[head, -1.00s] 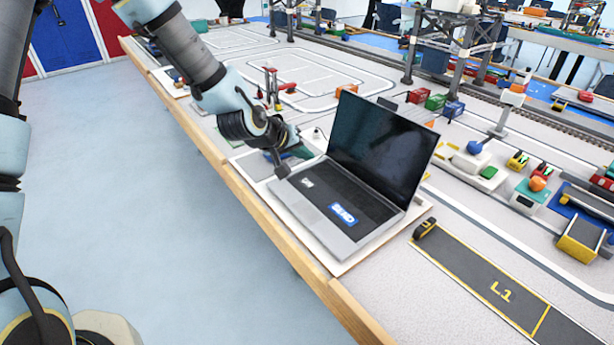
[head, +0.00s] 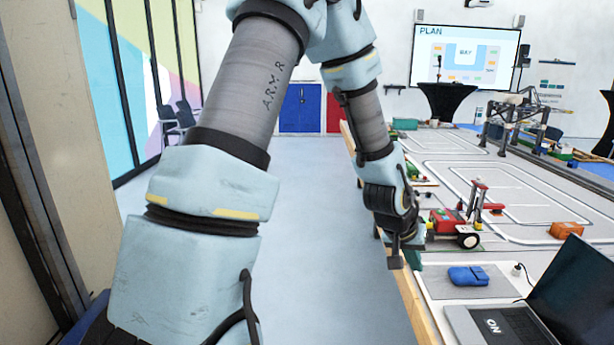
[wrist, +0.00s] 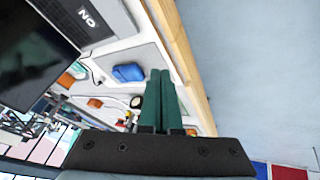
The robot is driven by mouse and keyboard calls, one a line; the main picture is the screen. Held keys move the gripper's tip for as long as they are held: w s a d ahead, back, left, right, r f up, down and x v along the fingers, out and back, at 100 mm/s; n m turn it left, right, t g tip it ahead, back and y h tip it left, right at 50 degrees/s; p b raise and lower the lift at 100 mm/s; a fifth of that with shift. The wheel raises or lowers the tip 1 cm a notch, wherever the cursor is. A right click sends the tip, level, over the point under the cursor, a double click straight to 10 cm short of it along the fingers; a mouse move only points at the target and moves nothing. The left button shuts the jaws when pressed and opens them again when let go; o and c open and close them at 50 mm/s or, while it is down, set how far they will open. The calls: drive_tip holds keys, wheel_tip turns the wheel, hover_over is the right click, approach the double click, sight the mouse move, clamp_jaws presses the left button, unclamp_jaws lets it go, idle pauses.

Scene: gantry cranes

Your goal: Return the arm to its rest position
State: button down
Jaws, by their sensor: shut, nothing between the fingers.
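My gripper (head: 404,258) hangs beside the long table's near edge in the head view, a little above the floor side of it. In the wrist view its two green fingers (wrist: 157,98) lie together, with nothing between them. My arm reaches forward from the left and bends down to the gripper. The gripper is apart from the laptop (head: 500,322) and from the blue pouch (head: 468,276) on the table. The blue pouch also shows in the wrist view (wrist: 128,72).
The table's wooden edge (head: 418,312) runs along the right. A red toy vehicle (head: 455,228) and an orange block (head: 566,230) stand on the table. The pale floor (head: 330,250) to the left of the table is clear. A wall panel (head: 60,120) stands close at the far left.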

drive_tip(key=w+a+r+n+y, duration=0.1)
drive_tip(key=a+r+y, duration=0.1)
drive_tip(key=a, duration=0.8)
drive_tip(key=w+a+r+n+y, duration=0.1)
drive_tip(key=a+r, duration=0.1)
drive_tip(key=a, duration=0.7)
drive_tip(key=s+a+r+n+y, duration=0.1)
drive_tip(key=s+a, duration=0.2)
drive_tip(key=a, duration=0.3)
drive_tip(key=s+a+r+n+g+y, duration=0.1)
drive_tip(key=s+a+r+n, duration=0.1)
drive_tip(key=a, duration=0.5)
drive_tip(key=shift+s+r, duration=0.2)
drive_tip(key=shift+s, duration=0.5)
